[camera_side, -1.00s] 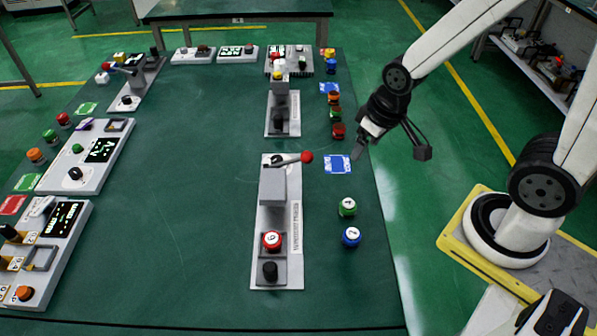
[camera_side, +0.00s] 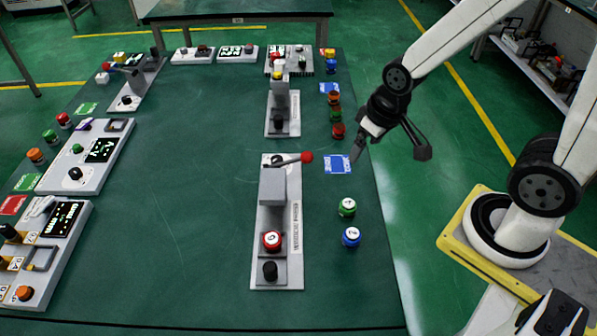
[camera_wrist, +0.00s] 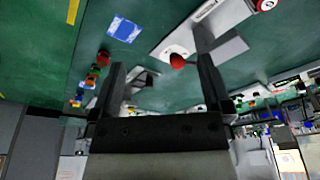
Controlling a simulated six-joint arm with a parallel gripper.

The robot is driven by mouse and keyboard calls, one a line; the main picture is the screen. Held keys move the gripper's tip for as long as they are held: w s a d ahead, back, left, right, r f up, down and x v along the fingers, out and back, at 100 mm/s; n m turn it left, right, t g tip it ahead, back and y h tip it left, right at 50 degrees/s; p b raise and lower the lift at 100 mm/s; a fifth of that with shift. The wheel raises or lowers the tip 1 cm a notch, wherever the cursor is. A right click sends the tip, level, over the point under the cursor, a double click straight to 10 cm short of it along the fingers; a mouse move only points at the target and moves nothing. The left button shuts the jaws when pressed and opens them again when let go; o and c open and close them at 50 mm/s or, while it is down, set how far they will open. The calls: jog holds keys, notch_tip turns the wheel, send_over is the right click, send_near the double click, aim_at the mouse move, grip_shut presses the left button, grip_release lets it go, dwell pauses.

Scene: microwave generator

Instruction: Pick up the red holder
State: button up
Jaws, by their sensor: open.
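A red piece marked with a 6 (camera_side: 271,240) stands upright on the near lever press; it shows at the top right edge of the wrist view (camera_wrist: 267,4). Another dark red cylinder (camera_side: 338,131) stands near the table's right edge; it is at the left in the wrist view (camera_wrist: 103,56). I cannot tell which is the red holder. My gripper (camera_side: 390,153) is open and empty, above the table's right edge, apart from both. In the wrist view its fingers (camera_wrist: 160,66) are spread.
The near press (camera_side: 272,187) has a lever with a red knob (camera_side: 307,156). A blue card (camera_side: 337,164) lies nearby. Control panels line the left side. The table's middle is clear.

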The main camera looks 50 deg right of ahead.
jog(key=s+a+f+m+g+y, duration=0.3)
jog(key=a+f+m+y, duration=0.1)
jog(key=a+m, duration=0.2)
jog(key=s+a+f+m+g+y, duration=0.3)
jog(key=a+f+m+y, duration=0.1)
jog(key=a+m+y, duration=0.15)
jog(key=w+f+m+t, duration=0.2)
jog(key=m+t, duration=0.1)
jog(key=m, duration=0.1)
jog(key=w+a+f+m+t+y, duration=0.1)
jog(key=w+f+m+t, duration=0.2)
jog(key=m, duration=0.1)
jog(key=w+a+f+m+t+y, duration=0.1)
jog(key=w+f+m+t, duration=0.1)
jog(key=w+m+t, duration=0.1)
jog(key=shift+a+f+m+t, duration=0.15)
jog(key=shift+f+m+t, duration=0.2)
jog(key=shift+m+t, duration=0.25)
jog(key=shift+w+d+f+m, duration=0.2)
jog(key=shift+m, duration=0.15)
